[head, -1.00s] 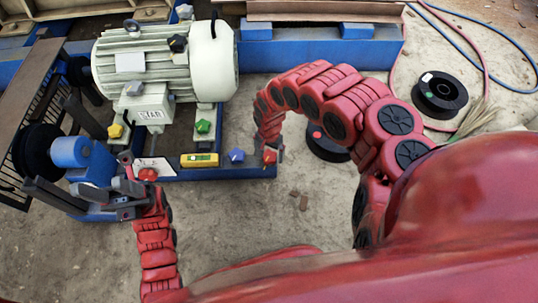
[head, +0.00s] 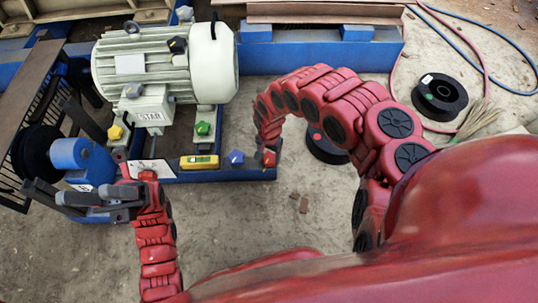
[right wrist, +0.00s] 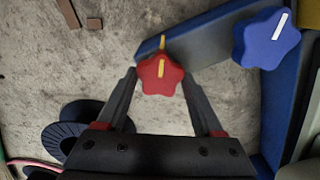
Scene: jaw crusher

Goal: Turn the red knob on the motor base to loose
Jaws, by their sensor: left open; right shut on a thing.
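The red knob (right wrist: 160,75) sits at the end of the blue motor base (head: 222,174). Its yellow line points towards a yellow mark on the base just beyond it in the right wrist view. My right gripper (head: 268,158) is shut on this knob, one finger on each side; in the head view the gripper largely hides it. Another red knob (head: 148,175) is on the base further left, partly hidden by my left wrist. My left gripper (head: 45,192) is open, pointing left in front of the blue cylindrical part, with nothing visible between its fingers.
A blue knob (head: 237,157) is close to my right gripper. A yellow level (head: 200,162), a green knob (head: 203,128) and a yellow knob (head: 115,132) are near the motor (head: 165,65). Black spools (head: 440,95) and hoses lie on the floor at right.

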